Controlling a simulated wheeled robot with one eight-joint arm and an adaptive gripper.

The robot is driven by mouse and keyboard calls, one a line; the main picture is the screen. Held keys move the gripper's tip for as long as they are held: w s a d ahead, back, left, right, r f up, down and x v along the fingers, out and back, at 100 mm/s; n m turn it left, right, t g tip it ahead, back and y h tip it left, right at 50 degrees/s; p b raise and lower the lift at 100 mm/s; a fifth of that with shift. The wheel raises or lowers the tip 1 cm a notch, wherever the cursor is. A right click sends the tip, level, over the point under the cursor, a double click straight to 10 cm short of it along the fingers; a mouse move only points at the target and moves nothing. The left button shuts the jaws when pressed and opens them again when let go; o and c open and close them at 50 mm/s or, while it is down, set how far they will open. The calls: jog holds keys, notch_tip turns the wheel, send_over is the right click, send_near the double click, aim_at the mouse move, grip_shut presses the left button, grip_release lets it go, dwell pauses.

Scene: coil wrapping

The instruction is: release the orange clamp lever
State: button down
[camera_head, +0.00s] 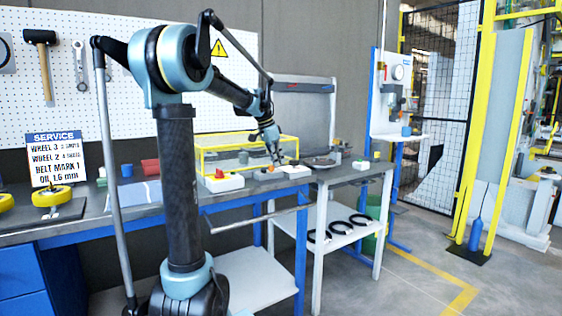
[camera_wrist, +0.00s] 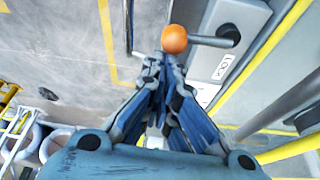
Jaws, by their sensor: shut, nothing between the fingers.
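The orange clamp lever shows in the wrist view as a round orange knob (camera_wrist: 174,39) with a dark bar (camera_wrist: 215,41) reaching right from it, over a grey plate. My gripper (camera_wrist: 163,66) is shut and empty. Its fingertips lie just below the knob in that picture; I cannot tell whether they touch it. In the head view my gripper (camera_head: 276,160) points down over the bench beside the yellow-framed clear box. The lever is too small there to make out clearly.
The yellow-framed box (camera_head: 205,158) stands close behind my gripper. A red knob on a white block (camera_head: 221,174) sits to its left, and a dark round plate (camera_head: 319,162) to its right. Black rings (camera_head: 339,229) lie on the lower shelf.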

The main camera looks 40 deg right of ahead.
jog(key=shift+a+r, duration=0.1)
jog(key=v, duration=0.9)
jog(key=shift+w+r, duration=0.2)
jog(key=shift+r, duration=0.2)
jog(key=shift+a, duration=0.15)
